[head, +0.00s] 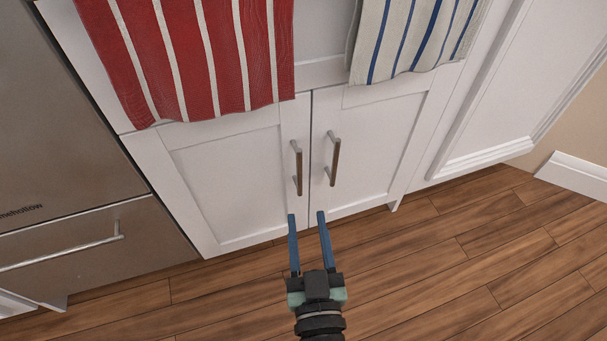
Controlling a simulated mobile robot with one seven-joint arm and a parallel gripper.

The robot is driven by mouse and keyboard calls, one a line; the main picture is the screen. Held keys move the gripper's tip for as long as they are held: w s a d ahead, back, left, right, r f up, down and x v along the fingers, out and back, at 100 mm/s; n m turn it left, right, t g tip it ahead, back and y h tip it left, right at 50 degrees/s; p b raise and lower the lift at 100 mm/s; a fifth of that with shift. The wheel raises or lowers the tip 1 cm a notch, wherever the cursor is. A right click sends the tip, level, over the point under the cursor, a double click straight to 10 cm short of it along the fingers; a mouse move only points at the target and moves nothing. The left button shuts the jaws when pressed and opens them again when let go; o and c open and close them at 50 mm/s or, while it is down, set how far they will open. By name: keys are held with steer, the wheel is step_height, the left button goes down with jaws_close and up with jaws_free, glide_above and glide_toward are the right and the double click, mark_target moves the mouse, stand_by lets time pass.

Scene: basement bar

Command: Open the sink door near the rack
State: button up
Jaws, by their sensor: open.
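The sink cabinet has two white doors, both closed, side by side. The left door (225,185) and the right door (378,140) each have a vertical metal handle near the centre seam. The left handle (297,168) and the right handle (334,160) stand close together. My gripper (306,215) is open and empty, its two blue fingers pointing towards the doors. In the picture the fingertips lie just below the two handles, apart from both. The rack the task names is not clearly visible.
A red striped towel (195,60) and a white-and-blue striped towel (412,38) hang above the doors. A stainless appliance (70,150) with a bar handle (60,250) stands left. White panelling (510,85) is right. Bare wood floor (460,260) lies in front.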

mark_target(300, 169)
steer(key=w+p, duration=0.1)
steer(key=w, duration=0.3)
steer(key=w+p, duration=0.1)
steer(key=w, duration=0.3)
steer(key=w+a+p, duration=0.1)
steer(key=w, duration=0.3)
steer(key=shift+w+a, duration=0.1)
steer(key=shift+w, duration=0.3)
jaws_close()
stand_by(0.9)
